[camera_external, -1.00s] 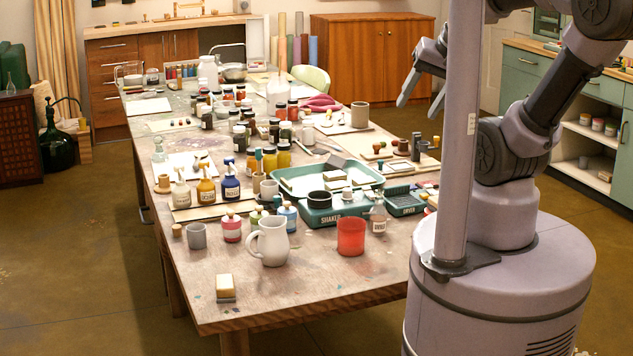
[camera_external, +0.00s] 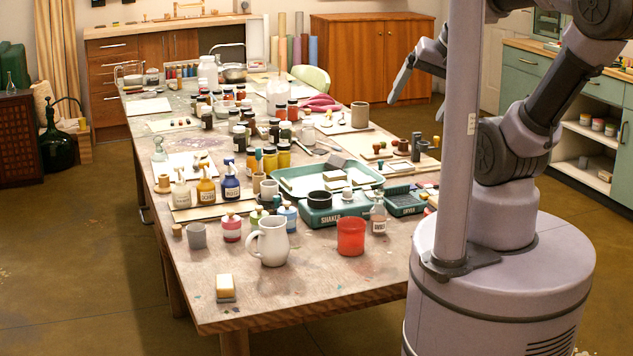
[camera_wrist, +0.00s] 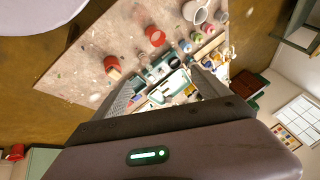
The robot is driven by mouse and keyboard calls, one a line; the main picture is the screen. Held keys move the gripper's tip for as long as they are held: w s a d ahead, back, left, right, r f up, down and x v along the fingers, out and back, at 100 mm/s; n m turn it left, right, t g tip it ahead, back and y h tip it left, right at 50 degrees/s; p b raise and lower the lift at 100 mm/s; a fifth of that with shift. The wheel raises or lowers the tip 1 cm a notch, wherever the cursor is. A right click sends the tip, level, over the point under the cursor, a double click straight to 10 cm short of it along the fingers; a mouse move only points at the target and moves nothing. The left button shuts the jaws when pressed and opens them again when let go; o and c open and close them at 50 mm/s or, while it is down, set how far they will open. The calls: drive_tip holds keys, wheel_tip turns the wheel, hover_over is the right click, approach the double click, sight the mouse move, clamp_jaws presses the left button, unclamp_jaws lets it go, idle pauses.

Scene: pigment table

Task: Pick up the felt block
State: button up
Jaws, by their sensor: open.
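A small two-layer block (camera_external: 225,287), cream on top and grey below, stands alone near the table's front left corner in the external view; it looks like the felt block. My gripper (camera_external: 402,82) is high above the table's right side, far from that block, partly hidden by my column. In the wrist view my gripper (camera_wrist: 163,84) is open and empty, its two fingers apart with table items beyond them. A red and tan object (camera_wrist: 112,67) lies on the table in the wrist view; I cannot tell what it is.
A white pitcher (camera_external: 270,242) and a red cup (camera_external: 351,236) stand right of the block. A grey cup (camera_external: 196,236) and several bottles stand behind it. A green tray (camera_external: 286,185) lies mid-table. The table around the block is bare.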

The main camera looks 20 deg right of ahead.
drive_tip(key=w+a+f+n+g+p, duration=0.1)
drive_tip(key=w+a+n+g, duration=0.1)
drive_tip(key=w+a+n, duration=0.55)
drive_tip(key=w+a+f+n+g+p, duration=0.1)
drive_tip(key=w+a+n+g, duration=0.2)
drive_tip(key=a, duration=0.7)
drive_tip(key=n+h+b, duration=0.2)
drive_tip(key=n+b, duration=0.2)
drive_tip(key=n, duration=0.6)
hover_over(222, 281)
drive_tip(key=shift+m+g, duration=0.25)
drive_tip(key=shift+g, duration=0.15)
drive_tip(key=f, duration=2.8)
drive_tip(key=shift+s+d, duration=0.1)
drive_tip(key=shift+s, duration=0.2)
drive_tip(key=f, duration=0.2)
drive_tip(key=f+b, duration=0.1)
drive_tip(key=f, duration=0.1)
drive_tip(key=f+b, duration=0.1)
drive_tip(key=f, duration=0.1)
drive_tip(key=shift+w, duration=0.3)
drive_tip(key=shift+r, duration=0.1)
drive_tip(key=shift+c, duration=0.8)
drive_tip(key=c, duration=1.3)
